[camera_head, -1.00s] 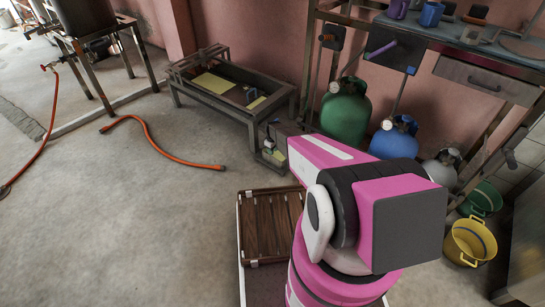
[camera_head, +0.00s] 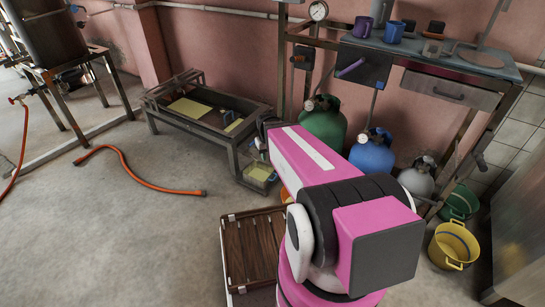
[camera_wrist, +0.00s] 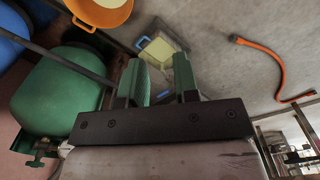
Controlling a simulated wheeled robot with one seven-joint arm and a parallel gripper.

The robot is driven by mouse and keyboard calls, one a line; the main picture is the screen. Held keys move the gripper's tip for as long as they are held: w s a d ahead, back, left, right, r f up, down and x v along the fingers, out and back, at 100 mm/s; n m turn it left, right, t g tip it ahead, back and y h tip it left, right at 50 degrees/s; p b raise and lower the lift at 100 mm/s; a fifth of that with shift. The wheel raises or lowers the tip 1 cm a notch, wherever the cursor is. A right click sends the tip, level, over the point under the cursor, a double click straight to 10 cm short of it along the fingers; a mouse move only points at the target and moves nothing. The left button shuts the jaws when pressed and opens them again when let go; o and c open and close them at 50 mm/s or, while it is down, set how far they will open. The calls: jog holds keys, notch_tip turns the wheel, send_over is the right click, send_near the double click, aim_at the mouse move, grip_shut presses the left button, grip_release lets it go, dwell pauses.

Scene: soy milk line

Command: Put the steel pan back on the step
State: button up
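My gripper (camera_wrist: 160,85) has two green fingers, parted with a clear gap and nothing held between them in the wrist view. Beyond the fingertips is a small square grey pan (camera_wrist: 141,43) with a pale yellow inside, apart from them. What looks like the same pan (camera_head: 260,173) is low at the right end of the low frame table in the head view. I cannot tell for sure that it is the steel pan, nor what it rests on.
Green (camera_head: 323,127) and blue (camera_head: 372,155) gas bottles stand right of the pan, under a bench. An orange round bowl (camera_wrist: 102,14) shows in the wrist view. A slatted brown crate (camera_head: 252,248) is in front. An orange hose (camera_head: 125,168) lies on the otherwise clear floor at left.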

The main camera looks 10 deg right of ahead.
jog(key=s+r+m, duration=0.1)
jog(key=s+r, duration=0.4)
jog(key=s, duration=0.2)
jog(key=shift+s+d+r+m, duration=0.15)
jog(key=shift+d+r+m, duration=0.2)
jog(key=shift+m, duration=0.05)
dwell(0.6)
